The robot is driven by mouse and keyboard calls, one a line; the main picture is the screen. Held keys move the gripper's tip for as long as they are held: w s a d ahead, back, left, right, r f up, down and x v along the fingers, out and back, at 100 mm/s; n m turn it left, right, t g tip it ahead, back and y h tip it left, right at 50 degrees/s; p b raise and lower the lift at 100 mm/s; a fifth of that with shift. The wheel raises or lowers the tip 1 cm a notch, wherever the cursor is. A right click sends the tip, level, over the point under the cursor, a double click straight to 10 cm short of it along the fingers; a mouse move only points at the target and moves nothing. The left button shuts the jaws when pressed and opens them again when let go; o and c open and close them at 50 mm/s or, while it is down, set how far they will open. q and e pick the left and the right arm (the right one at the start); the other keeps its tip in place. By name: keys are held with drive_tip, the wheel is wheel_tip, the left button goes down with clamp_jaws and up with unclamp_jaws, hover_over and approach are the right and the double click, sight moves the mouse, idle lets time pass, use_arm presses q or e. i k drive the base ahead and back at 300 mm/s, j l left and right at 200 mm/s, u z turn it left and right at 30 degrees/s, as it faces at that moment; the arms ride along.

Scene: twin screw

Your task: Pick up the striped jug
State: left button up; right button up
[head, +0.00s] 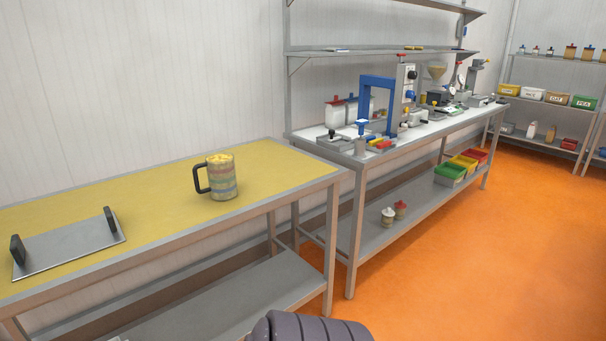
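The striped jug (223,178) stands upright on the yellow-topped table (140,194) in the head view, left of the middle. It has muted horizontal bands and a yellow top. Its dark handle (201,178) points left. Neither gripper shows in the head view.
A grey tray with two black handles (70,248) lies on the table left of the jug. The tabletop around the jug is clear. A longer bench (420,135) with equipment stands to the right. Orange floor (480,240) is open in front of it. A dark ribbed part shows at the bottom edge.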

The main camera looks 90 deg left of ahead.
sight(221, 165)
drive_tip(key=u, duration=3.25)
